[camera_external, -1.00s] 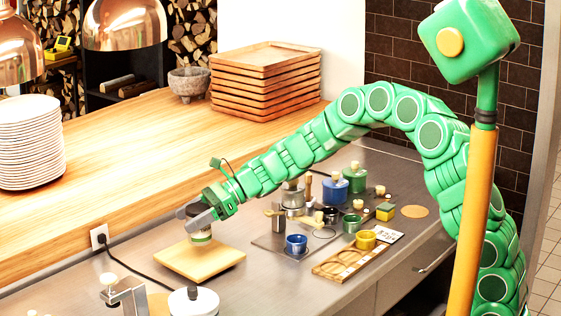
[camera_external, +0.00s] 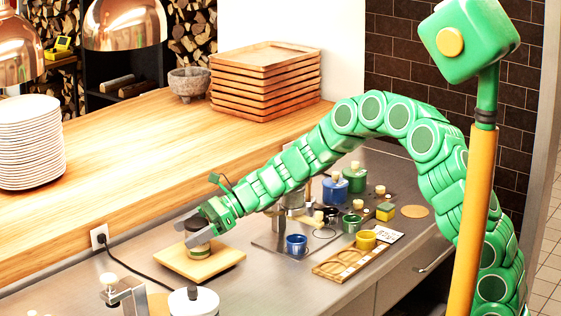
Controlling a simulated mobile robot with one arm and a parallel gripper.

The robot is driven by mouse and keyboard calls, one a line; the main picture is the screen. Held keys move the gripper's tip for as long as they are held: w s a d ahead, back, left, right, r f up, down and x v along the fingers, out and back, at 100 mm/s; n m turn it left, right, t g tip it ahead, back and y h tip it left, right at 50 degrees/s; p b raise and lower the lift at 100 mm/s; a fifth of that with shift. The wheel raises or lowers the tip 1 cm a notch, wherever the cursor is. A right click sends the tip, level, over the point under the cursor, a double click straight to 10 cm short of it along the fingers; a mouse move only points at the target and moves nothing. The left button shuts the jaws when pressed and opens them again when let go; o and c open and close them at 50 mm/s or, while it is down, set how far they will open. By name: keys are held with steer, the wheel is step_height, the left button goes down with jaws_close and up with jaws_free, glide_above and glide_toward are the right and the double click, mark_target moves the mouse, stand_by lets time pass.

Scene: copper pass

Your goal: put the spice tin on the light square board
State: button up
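The spice tin (camera_external: 199,250) has a pale label and a dark lid. It is upright over the light square board (camera_external: 224,264), low enough that it appears to touch the board. My gripper (camera_external: 198,236) is around the tin's upper part, with a grey finger across its near side. It looks shut on the tin, and the fingers hide part of the tin.
A metal stand (camera_external: 125,296) and a white-lidded jar (camera_external: 194,302) are in front. A black cable (camera_external: 140,274) runs left.

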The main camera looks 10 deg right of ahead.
steer(key=shift+o, duration=0.2)
steer(key=shift+r, duration=0.1)
steer(key=shift+w+d+r, duration=0.1)
steer(key=shift+d, duration=0.05)
steer(key=v, duration=1.1)
steer(key=shift+d, duration=0.35)
steer(key=shift+r, duration=0.15)
